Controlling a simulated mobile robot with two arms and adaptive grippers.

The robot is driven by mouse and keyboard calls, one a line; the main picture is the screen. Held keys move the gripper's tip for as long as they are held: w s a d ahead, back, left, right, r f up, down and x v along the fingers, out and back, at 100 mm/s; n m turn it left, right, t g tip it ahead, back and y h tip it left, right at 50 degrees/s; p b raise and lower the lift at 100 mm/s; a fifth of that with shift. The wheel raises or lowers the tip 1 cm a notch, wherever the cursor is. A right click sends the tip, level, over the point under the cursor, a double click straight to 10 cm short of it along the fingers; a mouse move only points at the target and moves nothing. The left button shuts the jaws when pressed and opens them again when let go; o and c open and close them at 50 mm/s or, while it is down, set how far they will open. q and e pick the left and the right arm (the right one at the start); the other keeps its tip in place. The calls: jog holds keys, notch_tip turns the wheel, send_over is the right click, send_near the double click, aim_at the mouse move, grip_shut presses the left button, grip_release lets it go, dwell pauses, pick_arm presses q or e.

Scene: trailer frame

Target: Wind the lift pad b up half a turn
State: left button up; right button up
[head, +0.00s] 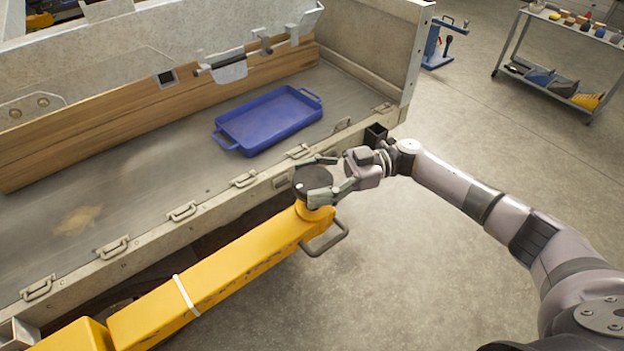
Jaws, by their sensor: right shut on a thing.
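The lift pad (311,180) is a dark round disc on top of the end of a yellow lift arm (225,268), beside the trailer frame's near edge. My right gripper (318,180) comes in from the right and is shut on the pad, with one finger on its far side and one on its near side. The fingers hide part of the pad's rim. Whether this pad carries a letter b cannot be seen. My left gripper is out of view.
The trailer bed (150,200) has latches along its near rail, close to the pad. A blue tray (268,120) lies on the bed. A black handle loop (328,243) sticks out below the pad. A shelf cart (565,50) stands at the back right.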

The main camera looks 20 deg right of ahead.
jog(key=o, duration=1.2)
jog(key=shift+d, duration=0.1)
jog(key=d, duration=1.2)
jog(key=shift+a, duration=0.1)
